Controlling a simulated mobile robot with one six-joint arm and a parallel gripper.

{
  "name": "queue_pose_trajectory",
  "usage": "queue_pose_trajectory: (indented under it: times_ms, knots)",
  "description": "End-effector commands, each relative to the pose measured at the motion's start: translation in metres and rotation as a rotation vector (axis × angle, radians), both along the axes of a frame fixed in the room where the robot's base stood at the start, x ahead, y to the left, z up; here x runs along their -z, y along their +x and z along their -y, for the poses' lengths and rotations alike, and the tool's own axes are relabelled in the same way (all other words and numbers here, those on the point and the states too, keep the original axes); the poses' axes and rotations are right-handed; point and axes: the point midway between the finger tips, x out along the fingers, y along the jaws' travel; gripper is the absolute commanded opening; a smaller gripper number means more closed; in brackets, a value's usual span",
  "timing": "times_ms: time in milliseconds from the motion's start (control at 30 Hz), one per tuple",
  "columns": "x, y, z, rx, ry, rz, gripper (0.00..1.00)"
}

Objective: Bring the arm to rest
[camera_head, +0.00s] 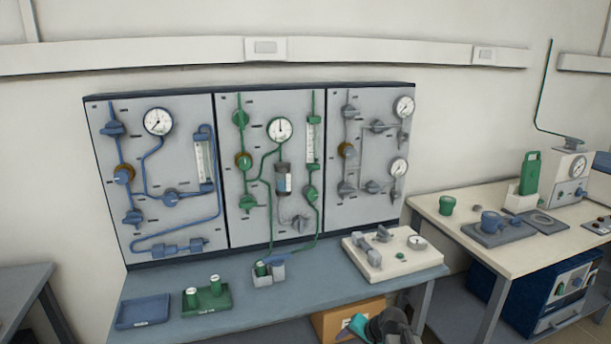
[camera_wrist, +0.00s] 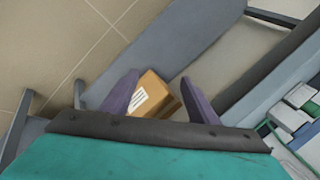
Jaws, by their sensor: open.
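In the wrist view my gripper (camera_wrist: 158,98) is open, its two purple fingers spread apart with nothing held between them. Beyond the fingers, lower down, a brown cardboard box (camera_wrist: 154,86) with a white label shows in the gap. In the head view only part of my arm shows at the bottom edge, in front of the bench; the fingertips cannot be made out there. The same box (camera_head: 338,317) shows below the blue-grey bench (camera_head: 240,318), partly covered by my arm.
A three-part valve panel (camera_head: 270,222) stands at the back of the bench. A blue tray (camera_head: 143,311), a green tray (camera_head: 207,300) with two small containers, and a cream block (camera_head: 395,262) with fittings sit on it. A second table (camera_head: 455,228) with instruments stands right.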

Motion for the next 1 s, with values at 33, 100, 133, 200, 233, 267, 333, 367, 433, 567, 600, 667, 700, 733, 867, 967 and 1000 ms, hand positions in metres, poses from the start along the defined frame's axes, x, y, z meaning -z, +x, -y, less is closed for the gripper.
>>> queue_pose_trajectory:
  times_ms: [33,100,133,200,233,267,333,367,433,567,600,667,700,733,867,967,1000]
  knots:
    - [0.017,-0.014,-0.002,-0.019,-0.014,-0.032,0.54]
    - [0.038,-0.033,-0.003,-0.049,-0.037,-0.074,0.54]
    - [0.048,-0.041,-0.004,-0.062,-0.047,-0.092,0.54]
    - [0.068,-0.06,-0.005,-0.092,-0.067,-0.135,0.54]
    - [0.076,-0.068,-0.005,-0.104,-0.077,-0.152,0.54]
    - [0.084,-0.076,-0.005,-0.117,-0.086,-0.17,0.54]
    - [0.102,-0.097,-0.005,-0.148,-0.106,-0.212,0.54]
    - [0.11,-0.106,-0.005,-0.16,-0.113,-0.232,0.54]
    - [0.127,-0.127,-0.005,-0.192,-0.133,-0.273,0.54]
    - [0.156,-0.167,-0.004,-0.251,-0.167,-0.351,0.54]
    - [0.164,-0.179,-0.003,-0.271,-0.179,-0.375,0.54]
    - [0.176,-0.199,-0.002,-0.3,-0.194,-0.413,0.54]
    - [0.183,-0.211,-0.001,-0.318,-0.203,-0.436,0.54]
    - [0.189,-0.221,0.0,-0.331,-0.209,-0.455,0.54]
    - [0.21,-0.263,0.004,-0.395,-0.24,-0.534,0.54]
    - [0.223,-0.296,0.008,-0.445,-0.262,-0.595,0.54]
    - [0.228,-0.309,0.009,-0.465,-0.269,-0.619,0.54]
